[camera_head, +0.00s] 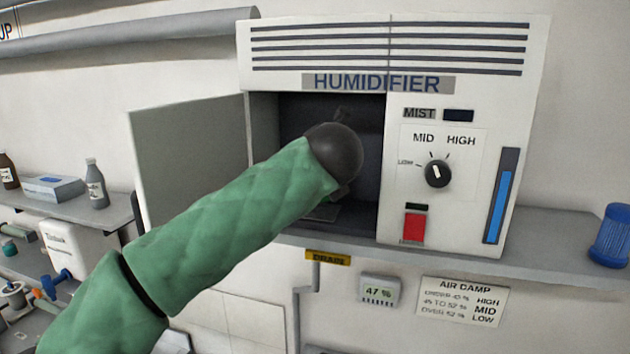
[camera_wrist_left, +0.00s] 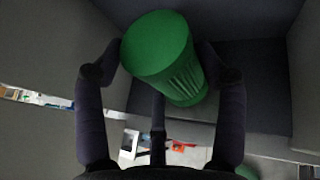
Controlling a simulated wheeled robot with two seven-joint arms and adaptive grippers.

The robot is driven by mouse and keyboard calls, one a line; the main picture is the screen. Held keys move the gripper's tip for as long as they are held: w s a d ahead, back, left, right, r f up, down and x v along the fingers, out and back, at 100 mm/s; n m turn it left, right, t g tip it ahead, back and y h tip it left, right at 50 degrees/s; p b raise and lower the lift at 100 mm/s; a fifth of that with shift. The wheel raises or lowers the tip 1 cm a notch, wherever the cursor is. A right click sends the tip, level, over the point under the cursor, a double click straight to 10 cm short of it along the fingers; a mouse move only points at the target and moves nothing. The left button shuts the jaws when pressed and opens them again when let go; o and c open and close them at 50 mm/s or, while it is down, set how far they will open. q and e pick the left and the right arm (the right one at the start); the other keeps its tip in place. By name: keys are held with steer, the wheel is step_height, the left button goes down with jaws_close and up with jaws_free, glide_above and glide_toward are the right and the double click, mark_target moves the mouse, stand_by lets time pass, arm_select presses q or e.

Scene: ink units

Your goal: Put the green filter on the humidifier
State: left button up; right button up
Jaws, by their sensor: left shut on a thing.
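The humidifier (camera_head: 468,100) is a white wall unit with its left door (camera_head: 190,155) standing open on a dark compartment (camera_head: 290,110). My left arm reaches into this compartment in the head view, and its dark wrist hides the gripper there. In the left wrist view the green filter (camera_wrist_left: 165,50), a ribbed cylinder, is between the fingers of my left gripper (camera_wrist_left: 162,62), which is shut on it. The filter is inside the dark compartment and looks tilted. I cannot tell whether it touches the compartment floor. My right gripper is not in view.
A blue ribbed cylinder (camera_head: 610,235) stands on the shelf (camera_head: 545,245) at the right. Bottles (camera_head: 96,184) and a blue-grey box (camera_head: 54,188) stand on the left shelf. A humidity display (camera_head: 379,291) and a sign (camera_head: 462,302) hang below the humidifier.

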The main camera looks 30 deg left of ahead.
arm_select(q)
steer(key=shift+f, duration=1.35)
steer(key=shift+f, duration=0.1)
steer(key=o, duration=1.3)
steer(key=shift+c, duration=0.2)
steer(key=b+v, duration=0.1)
steer(key=v, duration=1.1)
steer(key=shift+d, duration=0.1)
